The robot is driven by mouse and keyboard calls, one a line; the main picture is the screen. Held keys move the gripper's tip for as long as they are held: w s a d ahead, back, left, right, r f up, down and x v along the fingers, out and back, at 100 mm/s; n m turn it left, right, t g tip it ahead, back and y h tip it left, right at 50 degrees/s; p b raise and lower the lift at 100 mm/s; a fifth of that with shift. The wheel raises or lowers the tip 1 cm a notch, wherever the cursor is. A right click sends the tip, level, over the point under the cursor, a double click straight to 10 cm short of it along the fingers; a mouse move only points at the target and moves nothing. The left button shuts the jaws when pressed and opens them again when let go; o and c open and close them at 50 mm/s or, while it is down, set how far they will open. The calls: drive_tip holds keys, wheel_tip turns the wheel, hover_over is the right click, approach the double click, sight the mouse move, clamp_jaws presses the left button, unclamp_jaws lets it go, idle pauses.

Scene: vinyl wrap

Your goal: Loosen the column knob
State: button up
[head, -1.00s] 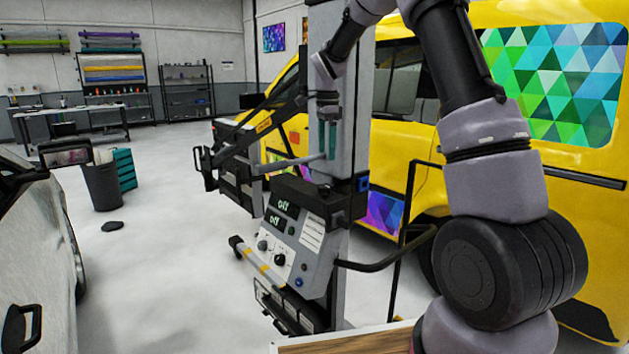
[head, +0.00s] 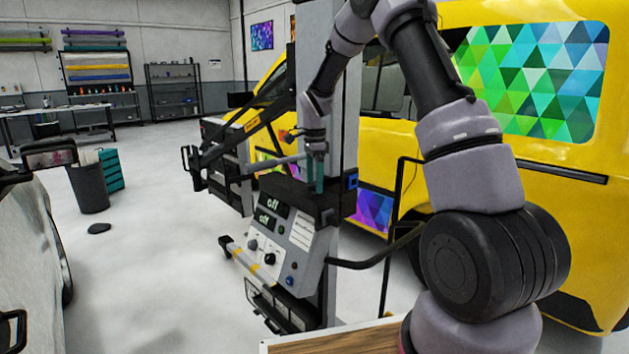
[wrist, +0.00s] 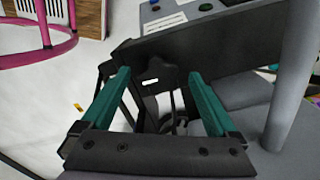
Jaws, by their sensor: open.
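My gripper (head: 316,190) points down at the grey column (head: 342,90), beside the black collar (head: 285,188) on top of the control box. Its teal fingers are open and empty. In the wrist view my gripper (wrist: 160,75) has its fingers spread on either side of a black lobed part (wrist: 155,72) with a small white slot, which lies beyond the fingertips. I cannot tell for sure whether this part is the column knob. No knob shows clearly on the column in the head view, where my gripper covers part of the collar.
The control box (head: 283,237) has two "off" displays and small dials. A bent black handle (head: 375,257) reaches right from it. Black arms (head: 235,150) extend left from the column. A yellow van (head: 560,210) stands close behind. Open floor (head: 150,280) lies left, with a bin (head: 88,188).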

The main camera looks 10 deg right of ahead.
drive_tip(key=c, duration=1.4)
drive_tip(key=shift+o, duration=0.2)
drive_tip(key=n, duration=0.5)
drive_tip(key=shift+n, duration=0.4)
drive_tip(key=n, duration=1.2)
drive_tip(key=shift+n, duration=0.3)
drive_tip(key=n, duration=0.5)
drive_tip(key=shift+r, duration=0.1)
drive_tip(key=shift+n, duration=0.3)
